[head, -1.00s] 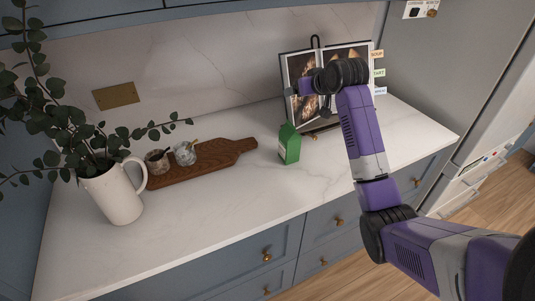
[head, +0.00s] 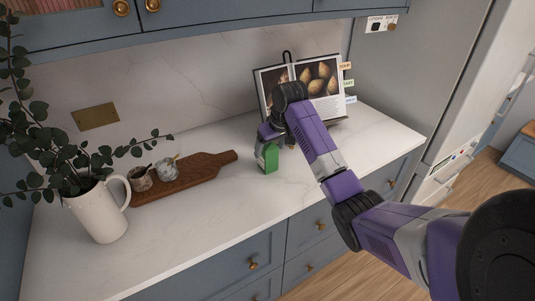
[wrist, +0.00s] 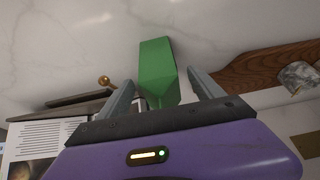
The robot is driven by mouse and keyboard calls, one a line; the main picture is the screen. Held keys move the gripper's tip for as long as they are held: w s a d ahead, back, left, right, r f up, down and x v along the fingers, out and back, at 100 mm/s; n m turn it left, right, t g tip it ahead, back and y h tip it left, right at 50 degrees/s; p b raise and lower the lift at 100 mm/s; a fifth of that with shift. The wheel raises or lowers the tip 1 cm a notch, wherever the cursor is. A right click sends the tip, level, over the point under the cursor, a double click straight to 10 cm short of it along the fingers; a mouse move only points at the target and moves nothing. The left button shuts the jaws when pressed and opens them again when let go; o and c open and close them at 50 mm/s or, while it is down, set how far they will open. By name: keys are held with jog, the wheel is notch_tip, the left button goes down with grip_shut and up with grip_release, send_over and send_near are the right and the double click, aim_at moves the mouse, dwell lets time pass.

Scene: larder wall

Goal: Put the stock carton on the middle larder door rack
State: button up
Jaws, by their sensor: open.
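The stock carton is a small green carton (head: 271,158) standing upright on the pale marble counter in the head view, in front of the open book. In the wrist view the green carton (wrist: 157,68) lies between the two grey fingers, with gaps on both sides. My gripper (head: 265,152) is open around the top of the carton; it also shows in the wrist view (wrist: 160,92). My gripper and wrist partly hide the carton's upper part in the head view. I see no larder door rack clearly in these frames.
An open book on a stand (head: 318,88) is close behind my arm. A wooden board (head: 195,177) with two small jars lies left of the carton, and a white jug (head: 97,212) with leafy stems stands further left. The counter's front (head: 215,225) is clear.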

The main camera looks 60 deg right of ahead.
jog(key=shift+x, duration=1.05)
grip_shut()
jog(key=shift+r, duration=0.15)
